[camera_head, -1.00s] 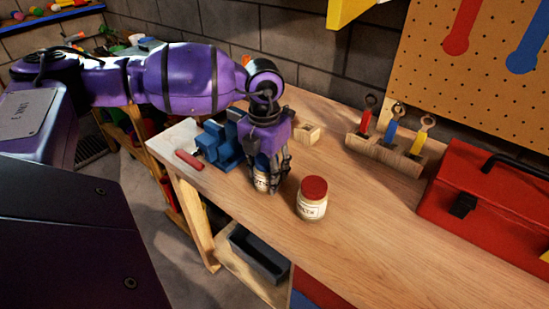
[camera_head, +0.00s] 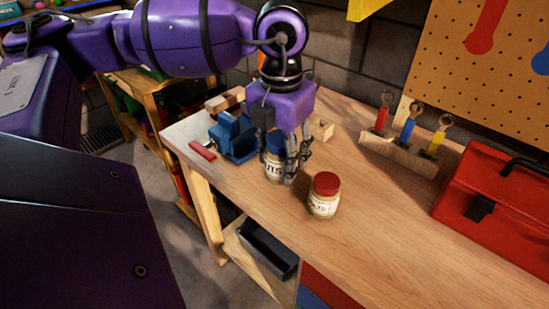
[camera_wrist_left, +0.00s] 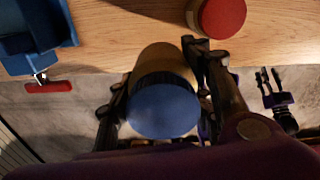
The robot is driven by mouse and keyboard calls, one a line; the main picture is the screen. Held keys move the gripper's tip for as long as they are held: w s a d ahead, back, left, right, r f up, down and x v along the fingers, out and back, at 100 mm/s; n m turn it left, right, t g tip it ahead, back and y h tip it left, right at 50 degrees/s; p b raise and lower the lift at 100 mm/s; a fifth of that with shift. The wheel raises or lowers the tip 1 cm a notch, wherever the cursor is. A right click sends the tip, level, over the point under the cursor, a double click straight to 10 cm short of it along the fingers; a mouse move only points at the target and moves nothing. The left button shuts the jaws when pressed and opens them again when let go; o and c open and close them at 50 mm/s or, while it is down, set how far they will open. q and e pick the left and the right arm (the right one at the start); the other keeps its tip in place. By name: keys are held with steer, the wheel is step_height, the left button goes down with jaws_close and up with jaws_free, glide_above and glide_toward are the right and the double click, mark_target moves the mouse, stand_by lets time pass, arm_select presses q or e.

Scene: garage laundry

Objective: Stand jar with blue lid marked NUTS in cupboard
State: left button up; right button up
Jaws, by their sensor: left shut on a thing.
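The jar with the blue lid (camera_head: 274,169) is held upright in my left gripper (camera_head: 287,160); the end of its label reads "UTS". In the left wrist view its blue lid (camera_wrist_left: 164,111) sits between the fingers (camera_wrist_left: 165,90). The jar appears raised off the workbench; its base is partly hidden by a finger. A jar with a red lid (camera_head: 323,196) stands on the bench, to the right of and nearer than the held jar. My right gripper (camera_wrist_left: 268,80) shows small at the right of the left wrist view, fingers apart and empty. No cupboard is recognisable.
A dark bin (camera_head: 268,248) sits below. The bench's front middle is clear.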

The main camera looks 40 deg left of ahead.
arm_select(q)
steer(key=s+d+r, duration=0.2)
steer(key=s+d, duration=0.2)
steer(key=shift+s+r, duration=0.4)
